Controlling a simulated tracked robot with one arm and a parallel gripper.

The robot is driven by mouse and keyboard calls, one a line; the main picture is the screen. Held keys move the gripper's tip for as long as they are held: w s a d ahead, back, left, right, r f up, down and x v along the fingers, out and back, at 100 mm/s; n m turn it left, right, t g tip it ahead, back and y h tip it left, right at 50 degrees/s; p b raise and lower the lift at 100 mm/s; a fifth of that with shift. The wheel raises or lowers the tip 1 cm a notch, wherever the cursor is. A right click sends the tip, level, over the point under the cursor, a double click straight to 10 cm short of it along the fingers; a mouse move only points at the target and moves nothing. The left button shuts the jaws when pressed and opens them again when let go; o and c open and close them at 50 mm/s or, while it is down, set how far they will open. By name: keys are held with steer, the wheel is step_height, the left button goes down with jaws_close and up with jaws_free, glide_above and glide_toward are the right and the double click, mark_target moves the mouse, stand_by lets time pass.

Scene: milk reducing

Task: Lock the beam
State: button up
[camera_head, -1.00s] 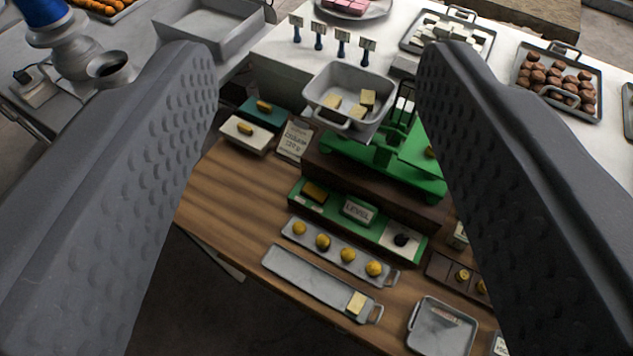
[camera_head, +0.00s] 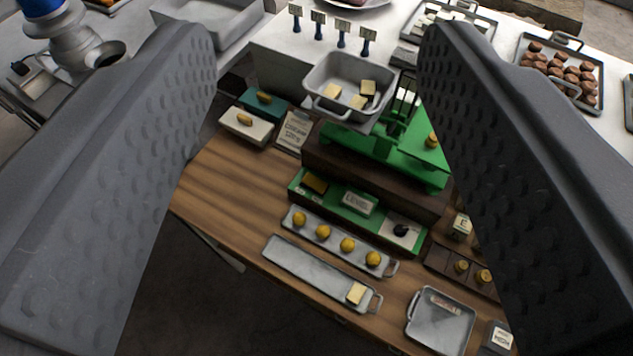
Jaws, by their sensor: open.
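My gripper (camera_head: 318,190) is open and empty, its two grey fingers spread at the left and right of the view. Between them stands a green balance scale (camera_head: 372,148) on a dark wooden block (camera_head: 335,165). A grey pan (camera_head: 345,82) with several pale yellow blocks sits on the scale's left side. A brass weight (camera_head: 431,140) is on the right side, partly beside the right finger. In front is a green panel (camera_head: 330,203) with a yellow piece (camera_head: 315,182) at its left, a "LEVEL" sign (camera_head: 359,201) and a black knob (camera_head: 401,230). I cannot tell which part locks the beam.
A tray of several yellow balls (camera_head: 335,240) and a long tray with one pale block (camera_head: 315,268) lie in front. A square tray (camera_head: 440,325) is at the lower right. A white box (camera_head: 247,124) and a teal box (camera_head: 262,104) stand left. Bare wood is at the left.

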steer(key=shift+f, duration=0.15)
steer(key=c, duration=0.9)
steer(key=shift+f+b, duration=0.3)
steer(key=shift+b, duration=0.2)
jaws_close()
step_height(320, 180, down, 9)
steer(key=b, duration=0.8)
steer(key=shift+r+b, duration=0.2)
steer(key=shift+b, duration=0.1)
